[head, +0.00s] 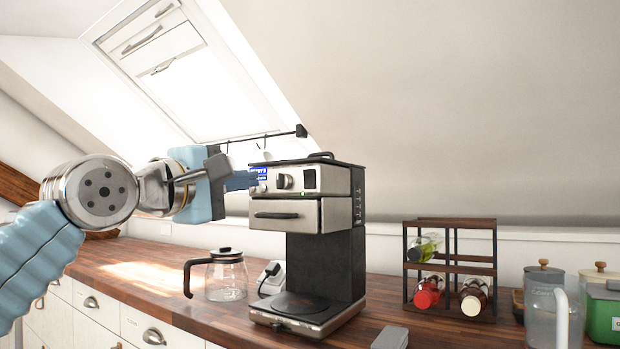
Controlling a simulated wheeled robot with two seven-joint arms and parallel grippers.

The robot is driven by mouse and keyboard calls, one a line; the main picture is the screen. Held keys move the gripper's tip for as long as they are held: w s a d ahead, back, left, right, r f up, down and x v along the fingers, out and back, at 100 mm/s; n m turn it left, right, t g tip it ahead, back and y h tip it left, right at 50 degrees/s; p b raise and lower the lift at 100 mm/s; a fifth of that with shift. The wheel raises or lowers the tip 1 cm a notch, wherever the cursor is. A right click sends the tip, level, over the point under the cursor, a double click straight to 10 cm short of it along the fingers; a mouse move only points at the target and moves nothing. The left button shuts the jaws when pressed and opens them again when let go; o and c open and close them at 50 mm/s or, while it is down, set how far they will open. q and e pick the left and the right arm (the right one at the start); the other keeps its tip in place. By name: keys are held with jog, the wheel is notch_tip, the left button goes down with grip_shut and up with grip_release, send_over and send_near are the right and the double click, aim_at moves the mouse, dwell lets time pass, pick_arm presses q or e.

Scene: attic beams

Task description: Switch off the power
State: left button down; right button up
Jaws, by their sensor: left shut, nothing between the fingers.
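A silver and black coffee machine (305,240) stands upright on the wooden counter. Its upper front has a small lit blue display (259,171), a round knob (284,181) and a dark square switch (310,179). My left gripper (254,181) is shut and empty, with its blue fingertips at the left end of the machine's front panel, just below the display. I cannot tell whether the tips touch the panel. The fingers hide part of the panel's left end. My right gripper is not in view.
A bottle rack (450,268), a clear pitcher (545,303) and a green canister (603,313) stand to the right. A small grey object (390,338) lies in front.

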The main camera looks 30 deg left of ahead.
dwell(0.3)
pick_arm(q)
jog(key=p, duration=0.5)
send_near(305, 174)
jog(key=w, duration=0.3)
jog(key=w+r, duration=0.1)
jog(key=w, duration=0.1)
jog(key=shift+w+d+r, duration=0.1)
jog(key=shift+w+d, duration=0.05)
jog(key=shift+d, duration=0.1)
jog(key=shift+w, duration=0.7)
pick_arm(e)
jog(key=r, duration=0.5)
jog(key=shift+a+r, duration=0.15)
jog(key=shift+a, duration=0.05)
